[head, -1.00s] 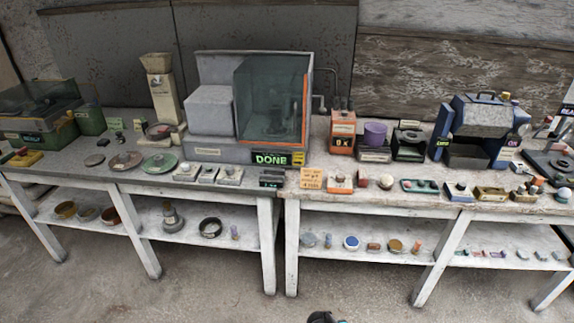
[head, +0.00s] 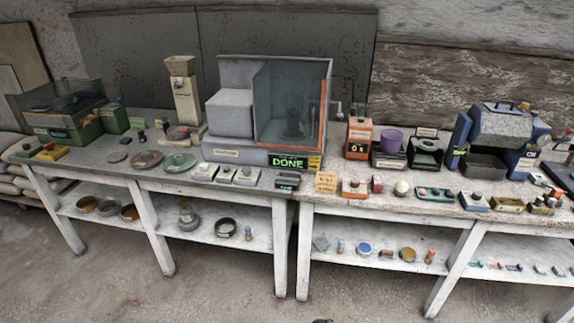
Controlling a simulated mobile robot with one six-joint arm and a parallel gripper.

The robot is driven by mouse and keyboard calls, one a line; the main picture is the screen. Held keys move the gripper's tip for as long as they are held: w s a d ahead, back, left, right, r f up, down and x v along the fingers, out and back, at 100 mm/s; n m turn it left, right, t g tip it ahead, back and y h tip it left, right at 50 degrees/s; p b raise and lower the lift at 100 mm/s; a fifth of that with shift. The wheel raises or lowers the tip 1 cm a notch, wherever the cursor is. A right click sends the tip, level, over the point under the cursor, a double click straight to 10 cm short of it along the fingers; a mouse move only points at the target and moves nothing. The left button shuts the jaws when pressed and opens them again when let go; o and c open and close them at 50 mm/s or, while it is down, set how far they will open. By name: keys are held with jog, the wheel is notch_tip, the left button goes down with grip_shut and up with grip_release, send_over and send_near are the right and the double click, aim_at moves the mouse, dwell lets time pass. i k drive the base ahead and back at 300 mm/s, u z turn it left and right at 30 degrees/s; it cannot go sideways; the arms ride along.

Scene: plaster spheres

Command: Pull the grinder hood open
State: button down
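A large grey machine (head: 229,150) stands on the left bench, with a green lit DONE display (head: 289,162) on its front. A dark tinted see-through hood (head: 285,100) with an orange right edge covers its right half and looks closed. A dim shape shows behind the tinted panel. A second machine, green with a see-through lid (head: 60,97), stands at the far left; I cannot tell from labels which one is the grinder. My gripper does not show; only a small dark sliver is at the bottom edge, too little to identify.
Two white-legged benches stand side by side with a narrow gap. A hopper stand (head: 186,95), an orange box (head: 358,138), a blue drum machine (head: 495,135) and several small items crowd the tops. Lower shelves hold bowls and jars. The floor (head: 230,290) in front is clear.

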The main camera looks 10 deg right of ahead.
aim_at(298, 70)
jog(key=u, duration=0.05)
jog(key=i, duration=0.9)
jog(key=z, duration=0.05)
